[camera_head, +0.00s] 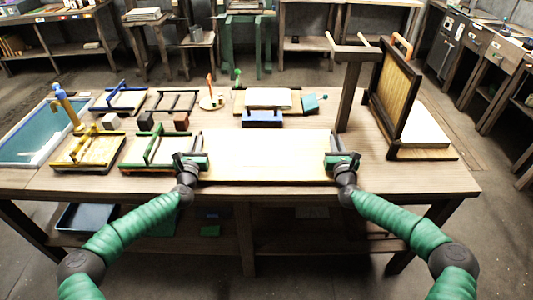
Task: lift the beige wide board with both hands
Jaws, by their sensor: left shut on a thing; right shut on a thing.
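The beige wide board (265,157) is in the middle of the table, near its front edge, in the head view. My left gripper (200,160) is shut on the board's left edge. My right gripper (332,160) is shut on its right edge. Both arms reach in from the bottom of the view. The fingertips partly hide the board's side edges. I cannot tell whether the board rests on the table or is slightly above it.
A wooden post (348,92) and an upright framed mould (394,88) stand at the right. A blue block (262,118) sits just behind the board. Several small frames and a teal basin (32,135) fill the left. The front right of the table (420,178) is clear.

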